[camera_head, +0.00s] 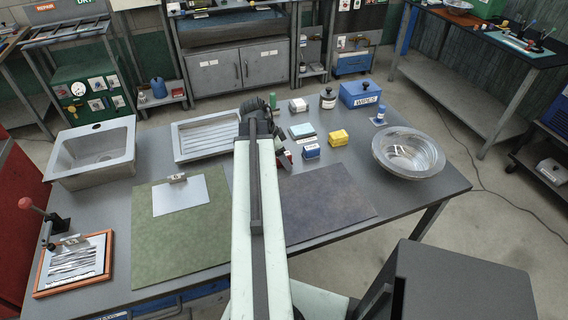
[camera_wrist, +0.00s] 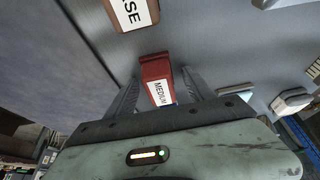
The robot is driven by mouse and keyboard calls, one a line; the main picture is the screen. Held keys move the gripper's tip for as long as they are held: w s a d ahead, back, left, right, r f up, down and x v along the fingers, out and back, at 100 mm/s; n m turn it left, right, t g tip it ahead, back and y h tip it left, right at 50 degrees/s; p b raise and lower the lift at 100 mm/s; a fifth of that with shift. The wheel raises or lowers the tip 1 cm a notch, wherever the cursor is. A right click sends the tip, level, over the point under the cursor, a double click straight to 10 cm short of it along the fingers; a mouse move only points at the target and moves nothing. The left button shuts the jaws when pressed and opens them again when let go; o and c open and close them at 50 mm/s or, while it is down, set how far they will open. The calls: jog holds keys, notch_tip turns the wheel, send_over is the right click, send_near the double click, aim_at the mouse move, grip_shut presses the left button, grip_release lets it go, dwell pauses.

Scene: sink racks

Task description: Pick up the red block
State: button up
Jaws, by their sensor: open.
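The red block (camera_wrist: 156,68) has a white label reading MEDIUM and lies on the grey table. In the wrist view it sits between the two open fingers of my gripper (camera_wrist: 160,82), with a gap on the right side. The near end of the block is hidden by the gripper body. In the head view only a small red part of the block (camera_head: 287,155) shows beside my arm, which hides most of it.
A block with a white label ending in RSE (camera_wrist: 128,12) lies just beyond the red block. A dark mat (camera_head: 325,200) lies in front, and a metal bowl (camera_head: 408,155) stands further right.

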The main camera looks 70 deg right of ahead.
jog(key=shift+r, duration=0.1)
grip_shut()
jog(key=shift+r, duration=0.1)
notch_tip(320, 180, up, 10)
jog(key=p, duration=1)
jog(key=c, duration=0.7)
grip_release()
jog(key=c, duration=0.6)
